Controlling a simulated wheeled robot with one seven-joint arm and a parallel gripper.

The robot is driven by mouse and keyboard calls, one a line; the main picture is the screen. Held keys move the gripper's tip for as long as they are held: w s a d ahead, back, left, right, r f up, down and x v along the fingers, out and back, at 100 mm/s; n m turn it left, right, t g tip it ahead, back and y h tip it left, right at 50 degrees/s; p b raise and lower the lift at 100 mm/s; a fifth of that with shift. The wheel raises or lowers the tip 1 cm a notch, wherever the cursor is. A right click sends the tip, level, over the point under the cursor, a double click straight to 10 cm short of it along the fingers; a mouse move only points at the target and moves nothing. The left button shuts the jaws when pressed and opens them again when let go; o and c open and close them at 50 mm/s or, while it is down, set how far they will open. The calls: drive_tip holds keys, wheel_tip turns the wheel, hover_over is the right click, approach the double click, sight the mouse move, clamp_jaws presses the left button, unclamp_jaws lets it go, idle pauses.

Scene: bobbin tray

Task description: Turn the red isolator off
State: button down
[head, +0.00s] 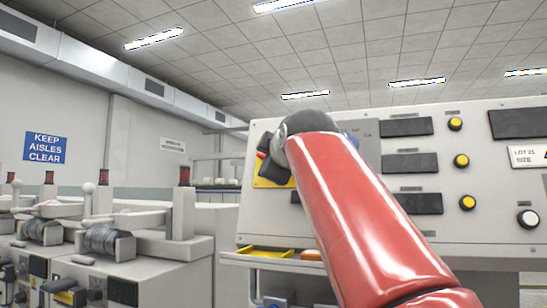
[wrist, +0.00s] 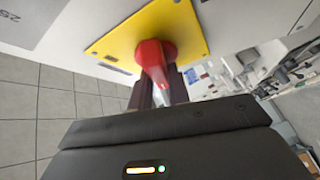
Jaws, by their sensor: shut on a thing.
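The red isolator (wrist: 151,55) is a red rotary handle on a yellow square plate (wrist: 190,28) in the wrist view. My gripper (wrist: 160,92) is at the handle, with its dark fingers on either side, and is shut on it. In the head view, part of the yellow plate (head: 265,181) and a bit of the red handle (head: 262,155) show at the left side of the grey panel. My arm hides most of the plate and the gripper there. The handle's marked position cannot be read.
The grey control panel (head: 470,215) carries yellow buttons (head: 461,161), a white button (head: 528,218) and dark displays (head: 410,163). A yellow tray (head: 262,251) sits on a ledge below the panel. Winding machines (head: 105,240) stand at the left.

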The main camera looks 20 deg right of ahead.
drive_tip(key=shift+n+g+y, duration=0.6)
drive_tip(key=shift+n+g, duration=0.3)
drive_tip(key=shift+n, duration=1.1)
drive_tip(key=c, duration=1.3)
unclamp_jaws()
drive_tip(key=v, duration=0.7)
drive_tip(key=shift+s+r+b, duration=0.2)
drive_tip(key=shift+s+b, duration=0.15)
drive_tip(key=shift+s, duration=0.05)
